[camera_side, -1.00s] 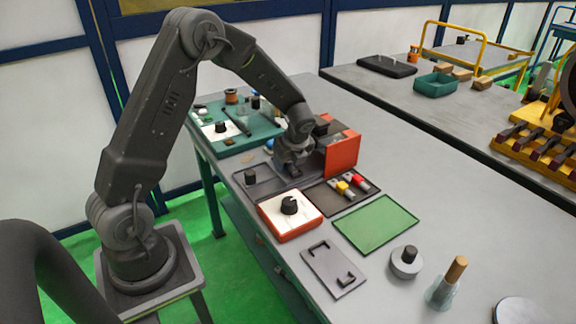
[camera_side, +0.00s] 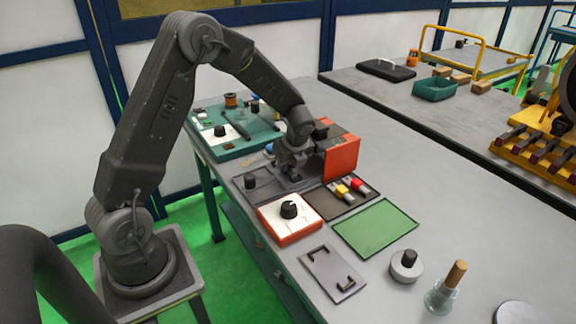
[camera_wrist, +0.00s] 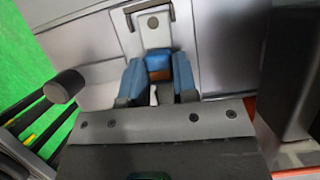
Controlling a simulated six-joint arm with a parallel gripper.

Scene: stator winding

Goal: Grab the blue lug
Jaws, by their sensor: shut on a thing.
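In the wrist view my gripper (camera_wrist: 158,88) has two blue-grey fingers closed on a small piece. The piece is the blue lug (camera_wrist: 158,74), with a blue body and a brown-orange part; most of it is hidden between the fingers. In the side view my gripper (camera_side: 293,172) is low over the grey tray, left of the orange box, and the lug cannot be made out there. A yellow lug (camera_side: 341,189) and a red lug (camera_side: 359,185) lie on a dark tray to the right.
The orange box (camera_side: 342,159) stands close on the right of my gripper. A black knob (camera_side: 250,181) is on its left; it also shows in the wrist view (camera_wrist: 63,85). An orange-sided box (camera_side: 290,230) with a dial and a green mat (camera_side: 376,228) lie nearer the front.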

